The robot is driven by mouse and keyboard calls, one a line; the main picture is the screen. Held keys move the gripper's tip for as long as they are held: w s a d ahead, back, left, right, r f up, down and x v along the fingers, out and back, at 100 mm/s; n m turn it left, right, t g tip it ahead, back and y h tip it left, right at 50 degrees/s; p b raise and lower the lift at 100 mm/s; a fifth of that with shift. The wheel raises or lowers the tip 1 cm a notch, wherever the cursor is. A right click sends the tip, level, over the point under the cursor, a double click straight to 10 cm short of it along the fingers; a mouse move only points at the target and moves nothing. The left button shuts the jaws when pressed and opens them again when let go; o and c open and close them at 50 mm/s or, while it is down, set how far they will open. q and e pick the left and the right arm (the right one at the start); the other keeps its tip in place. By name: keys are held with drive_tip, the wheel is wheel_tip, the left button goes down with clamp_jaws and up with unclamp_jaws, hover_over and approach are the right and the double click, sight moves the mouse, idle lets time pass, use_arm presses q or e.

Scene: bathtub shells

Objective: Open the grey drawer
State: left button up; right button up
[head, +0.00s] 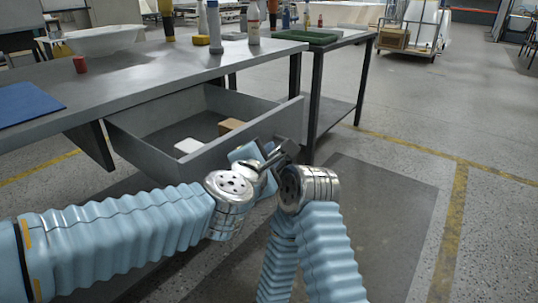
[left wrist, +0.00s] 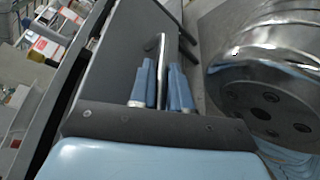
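The grey drawer (head: 150,158) under the workbench is pulled out, with its inside in plain view. My left gripper (head: 268,160) is at the drawer's front face. In the left wrist view, its two blue fingers (left wrist: 162,85) stand close on either side of a metal handle bar (left wrist: 162,48), and the grey drawer front (left wrist: 118,62) lies behind them. The left gripper looks shut on the handle. My right arm rises from the bottom of the head view, its metal wrist close beside the left gripper. The right gripper's fingers cannot be made out there.
A white block (head: 188,147) and a tan box (head: 231,126) lie in the drawer. The workbench (head: 150,75) holds bottles, a red object (head: 80,65) and a blue mat (head: 25,103).

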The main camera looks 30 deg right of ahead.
use_arm(q)
drive_tip(key=shift+o, duration=0.4)
drive_tip(key=shift+a, duration=0.1)
drive_tip(key=shift+s+a, duration=0.15)
drive_tip(key=shift+a, duration=0.05)
drive_tip(key=v, duration=1.3)
drive_tip(key=shift+p, duration=0.4)
